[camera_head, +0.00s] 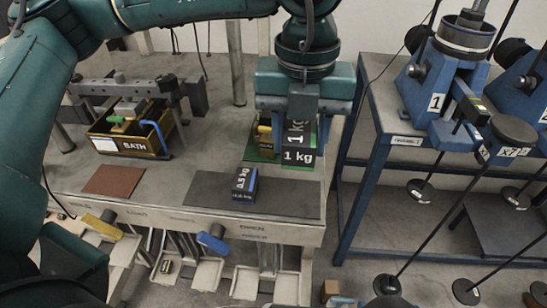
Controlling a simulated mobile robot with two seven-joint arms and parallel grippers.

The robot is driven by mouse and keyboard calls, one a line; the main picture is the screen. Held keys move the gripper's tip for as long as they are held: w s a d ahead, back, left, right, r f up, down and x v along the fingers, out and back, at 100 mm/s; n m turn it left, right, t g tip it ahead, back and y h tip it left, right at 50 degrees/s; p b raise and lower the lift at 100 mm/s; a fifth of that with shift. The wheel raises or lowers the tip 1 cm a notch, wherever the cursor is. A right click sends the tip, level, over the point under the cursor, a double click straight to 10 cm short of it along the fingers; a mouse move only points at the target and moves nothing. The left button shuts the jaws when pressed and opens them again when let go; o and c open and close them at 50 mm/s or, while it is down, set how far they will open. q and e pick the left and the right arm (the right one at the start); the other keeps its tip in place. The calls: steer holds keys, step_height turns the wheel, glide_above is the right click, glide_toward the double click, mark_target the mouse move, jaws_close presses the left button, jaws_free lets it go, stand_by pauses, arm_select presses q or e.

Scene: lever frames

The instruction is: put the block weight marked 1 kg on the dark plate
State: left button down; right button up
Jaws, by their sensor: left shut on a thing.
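The block weight marked 1 kg (298,156) is dark with white lettering on its top and front. My left gripper (297,117) comes down from above and is shut on it. The block shows in front of a green-edged tray or mat (319,137); I cannot tell whether it touches anything below. The dark plate (290,199) is a flat grey-black rectangle on the bench, nearer the front edge than the block. A small dark-blue block marked 0.5 kg (244,182) stands at the plate's left part. My right gripper is not in view.
A crate marked BATH (124,146) stands at the left with a blue handle. A brown plate (113,181) lies before it. Yellow (101,224) and blue (213,242) levers stick out at the bench front. Blue lever machines (441,82) stand at the right. The dark plate's right part is clear.

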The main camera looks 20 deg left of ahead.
arm_select(q)
glide_above(294, 196)
step_height(294, 196, down, 5)
steer(key=shift+r, duration=0.1)
steer(key=shift+f+p, duration=0.3)
steer(key=shift+f, duration=1.9)
steer(key=shift+f+b, duration=0.2)
steer(key=shift+b, duration=0.1)
steer(key=c, duration=0.8)
jaws_free()
steer(key=shift+r, duration=0.1)
